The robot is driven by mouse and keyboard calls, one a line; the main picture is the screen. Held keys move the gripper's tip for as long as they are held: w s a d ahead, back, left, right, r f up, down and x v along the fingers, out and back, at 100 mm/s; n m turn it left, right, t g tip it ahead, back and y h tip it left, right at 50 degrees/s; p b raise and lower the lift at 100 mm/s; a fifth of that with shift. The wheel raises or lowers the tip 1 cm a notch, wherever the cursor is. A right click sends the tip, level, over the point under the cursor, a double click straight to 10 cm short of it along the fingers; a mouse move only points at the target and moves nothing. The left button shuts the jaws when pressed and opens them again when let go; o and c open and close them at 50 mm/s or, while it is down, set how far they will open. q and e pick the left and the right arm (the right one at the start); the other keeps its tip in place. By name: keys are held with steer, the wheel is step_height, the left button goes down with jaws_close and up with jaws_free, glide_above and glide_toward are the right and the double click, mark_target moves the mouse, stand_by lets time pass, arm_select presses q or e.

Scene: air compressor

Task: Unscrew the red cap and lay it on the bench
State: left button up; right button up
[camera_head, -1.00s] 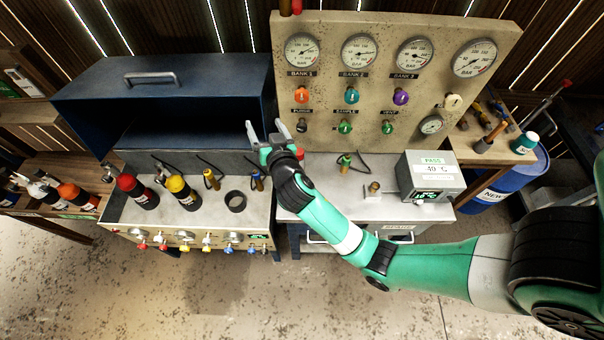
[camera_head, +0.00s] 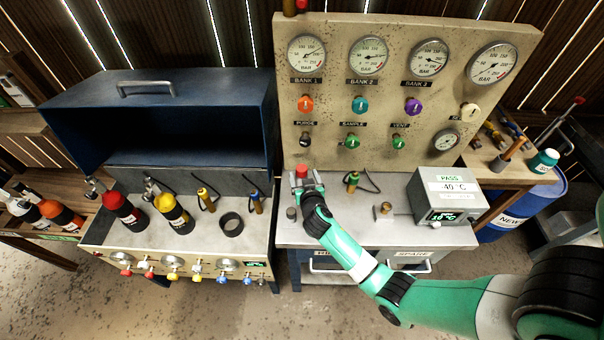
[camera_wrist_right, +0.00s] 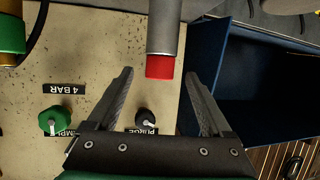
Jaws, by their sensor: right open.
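The red cap (camera_head: 301,170) shows in the head view just behind my right gripper, over the back of the grey bench (camera_head: 345,233). In the right wrist view the red cap (camera_wrist_right: 160,67) sits on the end of a grey cylinder (camera_wrist_right: 162,25). My right gripper (camera_head: 304,184) is open. In the wrist view its fingertips (camera_wrist_right: 160,76) are on either side of the cap, with a gap at each side; their exact depth relative to it is unclear. In the head view the gripper hides most of the cylinder. My left gripper is not in view.
A gauge panel (camera_head: 333,77) with knobs stands behind the bench. A green-topped brass fitting (camera_head: 352,181), a small brass piece (camera_head: 384,209) and a display box (camera_head: 447,196) stand to the right. An open blue cabinet (camera_head: 180,98) is at left. Bare bench lies between these.

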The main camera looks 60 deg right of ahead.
mark_target(303, 173)
steer(key=b+x, duration=0.1)
steer(key=x, duration=0.3)
steer(key=shift+w+d+f, duration=0.1)
steer(key=shift+w+d, duration=0.1)
steer(key=shift+d, duration=0.1)
